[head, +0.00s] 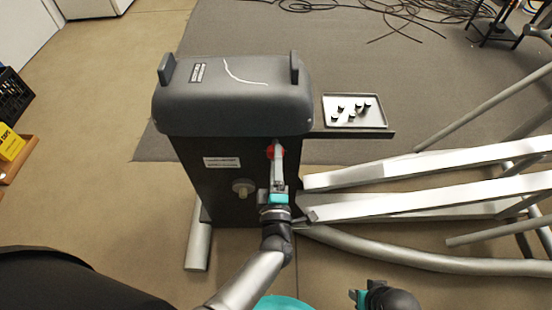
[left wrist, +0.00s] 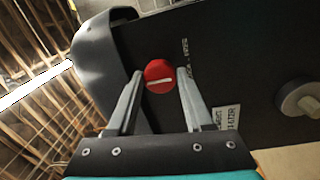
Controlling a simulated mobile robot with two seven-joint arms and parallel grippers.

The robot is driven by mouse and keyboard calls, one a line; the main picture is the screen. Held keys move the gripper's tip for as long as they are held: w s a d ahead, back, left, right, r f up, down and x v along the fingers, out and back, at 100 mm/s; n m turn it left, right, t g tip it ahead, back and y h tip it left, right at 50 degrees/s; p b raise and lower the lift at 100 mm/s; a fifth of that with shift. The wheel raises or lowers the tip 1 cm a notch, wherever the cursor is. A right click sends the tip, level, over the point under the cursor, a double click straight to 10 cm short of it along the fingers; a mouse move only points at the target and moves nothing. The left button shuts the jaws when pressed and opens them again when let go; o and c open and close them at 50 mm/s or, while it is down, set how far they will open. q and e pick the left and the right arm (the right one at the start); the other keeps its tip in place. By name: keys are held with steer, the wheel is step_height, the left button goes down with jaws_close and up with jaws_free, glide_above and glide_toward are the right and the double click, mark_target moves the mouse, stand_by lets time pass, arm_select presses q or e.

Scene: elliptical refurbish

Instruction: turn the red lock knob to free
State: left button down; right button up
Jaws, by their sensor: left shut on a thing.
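The red lock knob (head: 269,152) sits on the upper right of the dark machine housing's near face (head: 215,185). In the left wrist view, the knob (left wrist: 158,77) is a round red disc with a white line, which lies nearly level in that picture. My left gripper (head: 276,153) reaches up to it, one finger on each side. In the left wrist view, the left gripper (left wrist: 159,80) is shut on the knob. My right gripper (head: 358,297) is at the bottom of the head view, away from the machine; its jaw opening is unclear.
A tray (head: 355,111) with several small black parts sits on a shelf to the right. Long pale machine arms (head: 430,165) extend right. Cables (head: 370,12) lie on the mat behind.

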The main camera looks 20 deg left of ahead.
arm_select(q)
steer(key=shift+r, duration=0.1)
steer(key=shift+c, duration=1.5)
jaws_free()
